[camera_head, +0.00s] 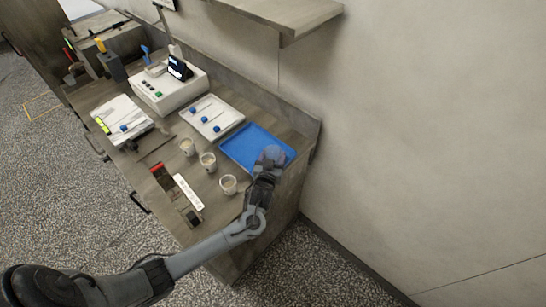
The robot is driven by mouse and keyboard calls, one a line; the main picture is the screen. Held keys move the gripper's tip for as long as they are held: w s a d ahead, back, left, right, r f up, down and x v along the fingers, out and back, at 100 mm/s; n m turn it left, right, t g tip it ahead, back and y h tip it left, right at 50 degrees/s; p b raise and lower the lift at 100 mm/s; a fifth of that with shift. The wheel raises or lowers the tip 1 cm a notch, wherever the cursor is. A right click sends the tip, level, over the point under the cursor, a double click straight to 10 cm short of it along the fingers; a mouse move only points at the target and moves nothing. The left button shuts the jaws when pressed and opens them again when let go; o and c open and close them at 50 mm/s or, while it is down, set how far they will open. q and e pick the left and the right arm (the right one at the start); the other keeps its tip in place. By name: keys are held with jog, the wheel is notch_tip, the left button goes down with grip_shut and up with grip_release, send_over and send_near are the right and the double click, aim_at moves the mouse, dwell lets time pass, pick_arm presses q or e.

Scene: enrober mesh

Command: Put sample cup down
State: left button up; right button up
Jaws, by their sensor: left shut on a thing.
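My left gripper (269,163) reaches in from below over the right part of the blue tray (240,146). It is shut on a small, pale, rounded thing (274,152), which looks like a sample cup; the fingers and wrist hide much of it. I cannot tell whether it touches the tray or hangs just above it. Three other sample cups stand upright in a slanting row on the counter, left of the tray: one at the back (187,146), one in the middle (208,161) and one in front (228,184). My right gripper is not in view.
A white instrument (180,90) stands further back. A white strip (188,192) and a red-handled item (158,171) lie near the front edge. The blue tray's left part is bare. A wall rises to the right.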

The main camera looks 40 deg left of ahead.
pick_arm(q)
jog(key=shift+f, duration=0.1)
jog(key=shift+f+b, duration=0.3)
jog(key=shift+f, duration=0.25)
jog(key=o, duration=0.9)
jog(key=shift+o, duration=1)
jog(key=shift+a, duration=0.1)
jog(key=shift+f, duration=0.1)
